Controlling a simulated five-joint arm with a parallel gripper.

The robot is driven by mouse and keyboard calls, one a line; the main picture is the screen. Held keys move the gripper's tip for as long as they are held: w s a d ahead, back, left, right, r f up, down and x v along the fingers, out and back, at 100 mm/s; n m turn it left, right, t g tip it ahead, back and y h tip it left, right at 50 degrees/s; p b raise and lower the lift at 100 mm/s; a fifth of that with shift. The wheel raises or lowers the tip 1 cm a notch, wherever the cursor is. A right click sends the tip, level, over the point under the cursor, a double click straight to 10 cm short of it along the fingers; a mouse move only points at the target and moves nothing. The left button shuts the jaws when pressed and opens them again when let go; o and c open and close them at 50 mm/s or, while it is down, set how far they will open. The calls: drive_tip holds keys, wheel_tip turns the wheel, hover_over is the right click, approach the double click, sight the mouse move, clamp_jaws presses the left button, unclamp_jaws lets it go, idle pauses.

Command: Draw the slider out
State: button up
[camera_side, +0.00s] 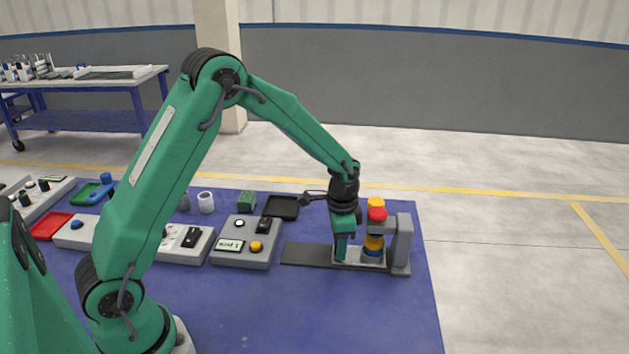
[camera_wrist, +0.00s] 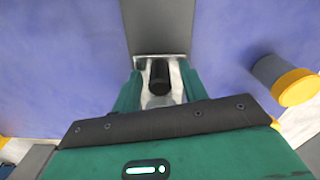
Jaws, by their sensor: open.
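The slider is a pale metal plate (camera_wrist: 178,58) on a dark flat rail (camera_wrist: 157,22) in the wrist view, with a black upright knob (camera_wrist: 160,76) on it. My gripper (camera_wrist: 158,92) is open, one green finger on each side of the knob; I cannot tell whether either touches it. In the side view my gripper (camera_side: 341,250) points down over the right part of the rail (camera_side: 308,254), at the slider's pale plate (camera_side: 367,264). There the fingers hide the knob.
A button box (camera_side: 246,242) lies left of the rail. The blue mat (camera_side: 330,310) in front is clear.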

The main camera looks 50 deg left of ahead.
drive_tip(key=shift+f, duration=0.2)
clamp_jaws()
drive_tip(key=s+a, duration=0.8)
drive_tip(key=shift+a, duration=0.1)
drive_tip(key=shift+s, duration=0.1)
unclamp_jaws()
drive_tip(key=shift+r, duration=0.2)
